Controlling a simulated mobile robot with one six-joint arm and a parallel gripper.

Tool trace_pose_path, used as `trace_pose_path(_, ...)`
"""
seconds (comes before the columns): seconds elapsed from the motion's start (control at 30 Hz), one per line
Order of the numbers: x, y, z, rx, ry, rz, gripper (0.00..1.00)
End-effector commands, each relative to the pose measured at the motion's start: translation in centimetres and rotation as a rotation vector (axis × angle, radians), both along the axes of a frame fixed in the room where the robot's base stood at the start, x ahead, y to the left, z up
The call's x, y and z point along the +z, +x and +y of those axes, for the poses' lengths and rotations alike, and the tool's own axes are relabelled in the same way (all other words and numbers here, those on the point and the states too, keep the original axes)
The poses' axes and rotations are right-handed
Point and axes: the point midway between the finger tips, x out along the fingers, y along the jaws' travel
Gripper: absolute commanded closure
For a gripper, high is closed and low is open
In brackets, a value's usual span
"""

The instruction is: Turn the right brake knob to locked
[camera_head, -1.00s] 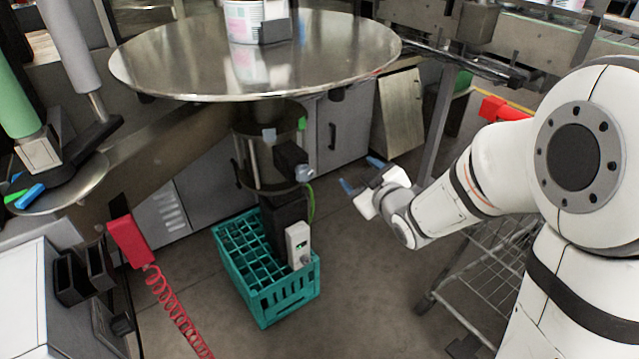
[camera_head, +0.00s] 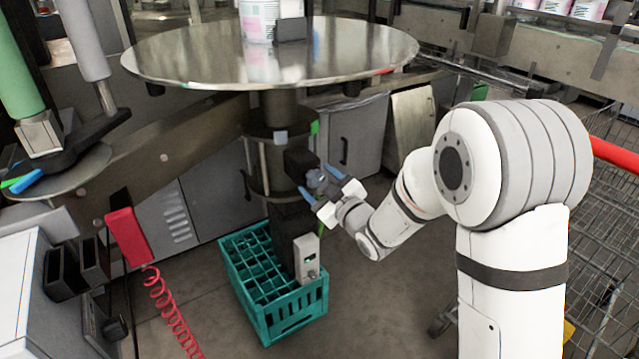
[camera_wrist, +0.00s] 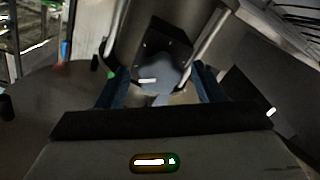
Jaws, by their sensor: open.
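The brake knob (camera_head: 317,180) is a grey-blue knob on a black box (camera_head: 298,162) fixed to the column under the round metal table. In the wrist view the knob (camera_wrist: 155,76) faces me, with a short white mark on its face. My gripper (camera_head: 326,182) is open, its blue fingers to either side of the knob. In the wrist view my gripper (camera_wrist: 160,88) has one finger left and one right of the knob, with gaps showing. Whether the fingers touch the knob cannot be told. I see no second knob.
A teal crate (camera_head: 285,318) stands on the floor below. A red coiled cable (camera_head: 165,305) hangs at left. A wire cart (camera_head: 606,230) stands at right.

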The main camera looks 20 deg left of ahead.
Motion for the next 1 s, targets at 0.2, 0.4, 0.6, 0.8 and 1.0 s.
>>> trace_pose_path(0.2, 0.01, 0.10, 0.07, -0.001, 0.000, 0.000, 0.38)
trace_pose_path(0.4, 0.02, 0.10, 0.04, -0.001, 0.000, 0.000, 0.51)
trace_pose_path(0.6, 0.01, 0.11, 0.01, -0.001, 0.000, 0.000, 0.68)
trace_pose_path(0.8, 0.00, 0.11, 0.00, -0.001, 0.000, 0.000, 0.82)
trace_pose_path(1.0, -0.05, 0.12, -0.01, -0.001, 0.009, 0.012, 0.82)
